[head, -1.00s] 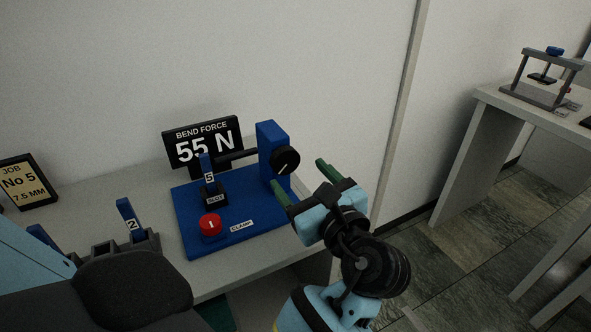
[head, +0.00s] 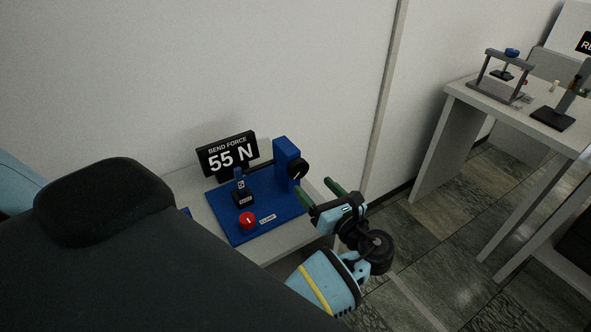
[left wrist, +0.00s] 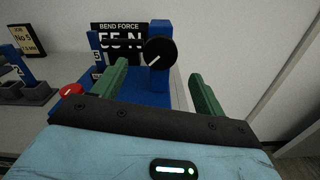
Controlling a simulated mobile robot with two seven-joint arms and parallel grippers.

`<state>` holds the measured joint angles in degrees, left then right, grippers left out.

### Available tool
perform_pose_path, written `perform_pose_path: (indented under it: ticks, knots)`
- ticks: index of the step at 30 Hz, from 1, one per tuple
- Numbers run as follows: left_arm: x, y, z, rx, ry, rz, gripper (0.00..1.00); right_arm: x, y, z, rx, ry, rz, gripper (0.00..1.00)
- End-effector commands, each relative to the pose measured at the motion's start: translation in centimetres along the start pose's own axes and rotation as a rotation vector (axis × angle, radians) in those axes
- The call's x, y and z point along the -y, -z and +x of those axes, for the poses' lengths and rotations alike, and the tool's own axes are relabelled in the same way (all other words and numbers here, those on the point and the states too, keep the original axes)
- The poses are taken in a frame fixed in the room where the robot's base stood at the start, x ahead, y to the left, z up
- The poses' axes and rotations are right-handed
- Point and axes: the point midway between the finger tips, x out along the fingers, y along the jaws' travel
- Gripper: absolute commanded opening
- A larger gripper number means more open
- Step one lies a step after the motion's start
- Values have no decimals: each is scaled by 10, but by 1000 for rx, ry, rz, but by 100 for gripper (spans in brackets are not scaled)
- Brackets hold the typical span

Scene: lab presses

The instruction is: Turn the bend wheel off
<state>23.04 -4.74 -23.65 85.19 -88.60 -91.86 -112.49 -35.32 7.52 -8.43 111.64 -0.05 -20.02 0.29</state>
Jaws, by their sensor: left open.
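The bend wheel (head: 298,169) is a black round knob with a white pointer line, on the side of a blue post (head: 285,155) on the blue press base (head: 225,215). The pointer is slanted. The display (head: 229,154) behind reads "BEND FORCE 55 N". My left gripper (head: 319,192) is open and empty, in front of the wheel and apart from it. In the left wrist view, the wheel (left wrist: 160,52) shows beyond and between the green fingers (left wrist: 160,85). My right gripper is not in view.
A red button (head: 248,220) and a blue "5" block in a black slot (head: 243,198) are on the base. In the left wrist view, a JOB sign (left wrist: 27,42) stands at left. Another bench (head: 470,95) with devices is at right. Floor is open between the benches.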

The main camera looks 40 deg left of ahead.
Motion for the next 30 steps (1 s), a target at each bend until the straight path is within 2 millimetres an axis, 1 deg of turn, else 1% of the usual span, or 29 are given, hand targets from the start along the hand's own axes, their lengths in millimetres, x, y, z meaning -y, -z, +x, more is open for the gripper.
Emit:
perform_pose_path:
  ticks: [5,12,15,18,22,29,30]
  knots:
    - [0,-1,15,3,-1,0,72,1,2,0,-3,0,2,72]
    - [0,-2,51,3,-2,-2,72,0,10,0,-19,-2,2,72]
    - [0,-1,64,2,-1,-2,72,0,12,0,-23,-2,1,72]
    - [0,-1,72,2,-1,-2,72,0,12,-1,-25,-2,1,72]
    - [0,0,77,0,0,-1,72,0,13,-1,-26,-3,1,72]
    - [0,0,78,0,0,-1,72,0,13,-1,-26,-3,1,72]
    - [0,0,78,0,0,-1,69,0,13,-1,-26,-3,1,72]
